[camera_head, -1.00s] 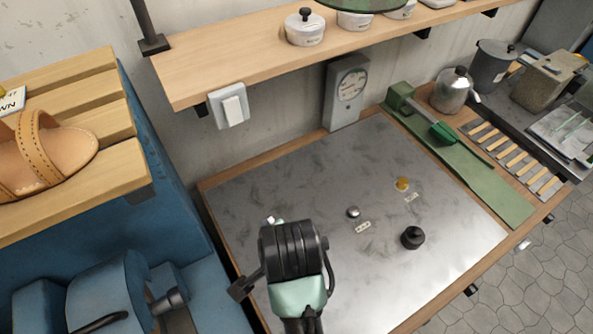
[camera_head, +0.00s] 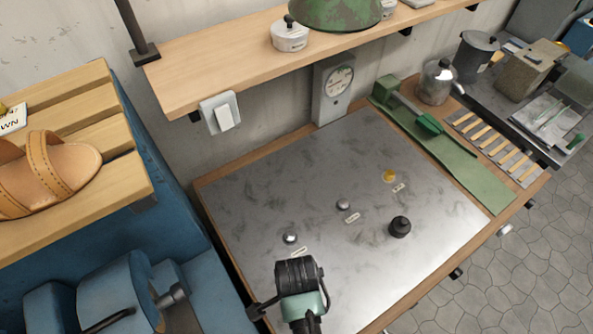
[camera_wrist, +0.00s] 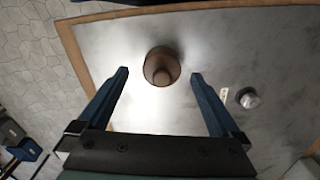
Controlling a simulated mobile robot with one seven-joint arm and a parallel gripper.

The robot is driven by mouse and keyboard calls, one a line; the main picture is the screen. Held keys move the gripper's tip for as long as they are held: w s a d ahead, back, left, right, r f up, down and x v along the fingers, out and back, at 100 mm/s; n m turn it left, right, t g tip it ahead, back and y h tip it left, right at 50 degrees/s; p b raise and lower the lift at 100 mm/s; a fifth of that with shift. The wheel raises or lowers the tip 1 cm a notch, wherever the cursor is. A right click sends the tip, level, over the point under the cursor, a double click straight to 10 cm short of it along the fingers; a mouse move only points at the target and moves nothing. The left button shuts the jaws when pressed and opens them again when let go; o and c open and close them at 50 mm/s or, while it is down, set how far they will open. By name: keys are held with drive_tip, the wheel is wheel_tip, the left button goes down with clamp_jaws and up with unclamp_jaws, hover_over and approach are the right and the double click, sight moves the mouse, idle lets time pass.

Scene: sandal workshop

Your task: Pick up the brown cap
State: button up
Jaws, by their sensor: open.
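The brown cap (camera_wrist: 162,62) stands on the metal tabletop, a round body with a knob on top. In the wrist view it lies between the lines of my gripper's two blue fingers (camera_wrist: 159,74), which are spread wide and do not touch it. My gripper (camera_head: 298,280) is open and empty, above the near-left part of the table. In the head view my gripper and arm appear to hide the brown cap. I cannot tell the exact height of the fingertips above it.
A silver cap (camera_wrist: 248,97) with a paper label (camera_wrist: 225,94) sits to the brown cap's right in the wrist view. Another silver cap (camera_head: 343,204), a yellow cap (camera_head: 390,176) and a black cap (camera_head: 400,228) stand farther across the tabletop (camera_head: 260,190). A shelf (camera_head: 250,55) overhangs the back.

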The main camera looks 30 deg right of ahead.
drive_tip(key=shift+w+f+p, duration=0.1)
drive_tip(key=shift+f+p, duration=0.2)
drive_tip(key=shift+f, duration=1.6)
drive_tip(key=c, duration=1.4)
